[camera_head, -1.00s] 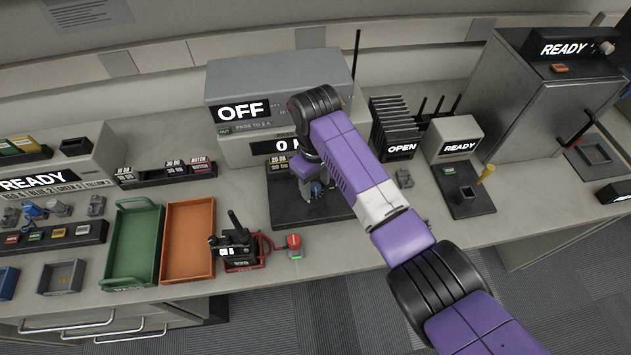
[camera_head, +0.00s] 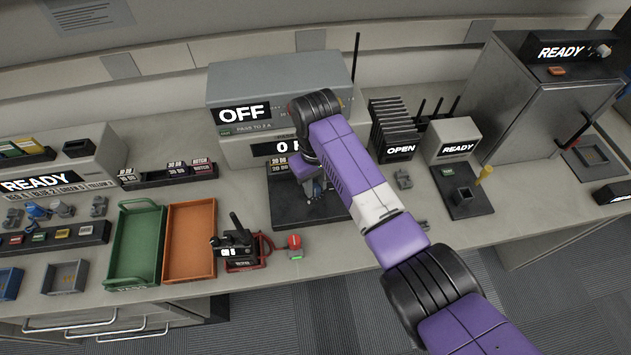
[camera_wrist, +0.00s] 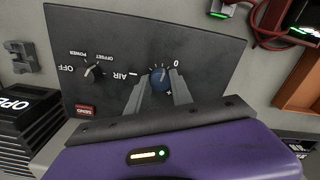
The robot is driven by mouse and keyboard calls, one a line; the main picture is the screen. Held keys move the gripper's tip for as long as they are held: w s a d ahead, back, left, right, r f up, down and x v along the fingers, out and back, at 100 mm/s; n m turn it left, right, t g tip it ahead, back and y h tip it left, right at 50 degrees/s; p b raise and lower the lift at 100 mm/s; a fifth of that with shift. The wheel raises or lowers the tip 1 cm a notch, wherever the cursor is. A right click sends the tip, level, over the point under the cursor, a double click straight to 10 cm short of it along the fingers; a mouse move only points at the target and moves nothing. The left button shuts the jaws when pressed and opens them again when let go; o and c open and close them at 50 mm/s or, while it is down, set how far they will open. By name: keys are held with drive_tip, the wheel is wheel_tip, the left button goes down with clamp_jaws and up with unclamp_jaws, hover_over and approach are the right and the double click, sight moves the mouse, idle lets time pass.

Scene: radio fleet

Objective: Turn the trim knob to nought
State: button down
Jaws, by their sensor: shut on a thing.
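I cannot tell exactly where the pointer lies against the "0".
A display box (camera_head: 272,149) stands behind.

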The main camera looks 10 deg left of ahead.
sight(315, 188)
drive_tip(key=shift+r+m+p, duration=0.1)
drive_tip(key=shift+m+p, duration=0.55)
drive_tip(key=shift+m, duration=1.15)
drive_tip(key=c, duration=1.1)
unclamp_jaws()
drive_tip(key=shift+r+b, duration=0.35)
drive_tip(key=shift+r, duration=3.5)
